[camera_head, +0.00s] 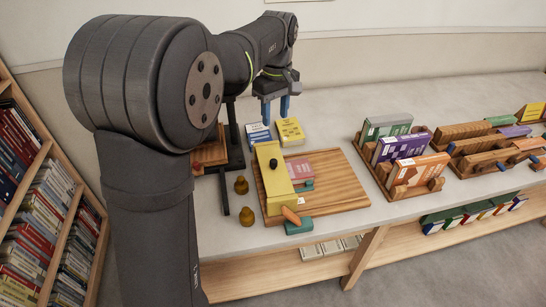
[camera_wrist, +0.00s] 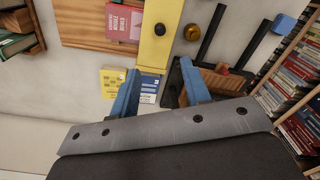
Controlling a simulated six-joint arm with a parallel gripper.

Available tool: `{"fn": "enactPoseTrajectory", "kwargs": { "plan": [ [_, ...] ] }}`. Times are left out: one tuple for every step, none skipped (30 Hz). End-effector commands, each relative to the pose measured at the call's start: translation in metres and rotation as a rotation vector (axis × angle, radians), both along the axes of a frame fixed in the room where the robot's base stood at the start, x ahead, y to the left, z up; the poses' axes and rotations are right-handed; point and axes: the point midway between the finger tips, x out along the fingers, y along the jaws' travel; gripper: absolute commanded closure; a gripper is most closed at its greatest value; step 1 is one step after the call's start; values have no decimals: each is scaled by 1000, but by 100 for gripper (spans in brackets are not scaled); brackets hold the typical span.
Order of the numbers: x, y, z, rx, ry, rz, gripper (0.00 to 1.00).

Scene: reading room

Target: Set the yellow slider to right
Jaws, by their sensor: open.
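The yellow slider (camera_head: 274,185) is a long yellow bar with a dark round knob (camera_head: 273,163) on it. It lies along the left edge of a wooden board (camera_head: 335,185). In the wrist view the yellow bar (camera_wrist: 158,60) runs down from the top edge, its dark knob (camera_wrist: 160,29) beyond my fingertips. My gripper (camera_head: 275,112) is above the table, behind the board, with its two blue fingers pointing down. In the wrist view my gripper (camera_wrist: 160,70) is open, with nothing held between the fingers. The fingers are apart from the knob.
A blue book (camera_head: 258,134) and a yellow book (camera_head: 289,131) lie behind the board. Pink and teal books (camera_head: 300,170) lie right of the slider. Brass pieces (camera_head: 241,186) stand left. A dark stand (camera_head: 233,150) is close left. Wooden book racks (camera_head: 400,185) stand right.

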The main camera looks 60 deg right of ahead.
Motion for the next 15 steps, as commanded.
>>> {"fn": "enactPoseTrajectory", "kwargs": {
  "plan": [
    [0, 1, -9, 3, 1, -1, 57],
    [0, 1, -14, 3, 1, -1, 57],
    [0, 2, -22, 4, 2, -1, 57],
    [0, 2, -29, 4, 2, -1, 57],
    [0, 2, -35, 4, 2, -1, 57],
    [0, 2, -44, 5, 2, -2, 57],
    [0, 2, -51, 3, 1, -2, 57],
    [0, 3, -58, 5, 2, -2, 57],
    [1, 3, -67, 4, 2, -2, 57],
    [1, 3, -73, 5, 2, -2, 57],
    [1, 3, -80, 4, 2, -2, 57],
    [1, 4, -88, 4, 2, -2, 57],
    [1, 3, -95, 3, 1, -2, 57],
    [1, 4, -102, 5, 2, -2, 57],
    [1, 4, -110, 4, 2, -2, 57]
  ]
}}
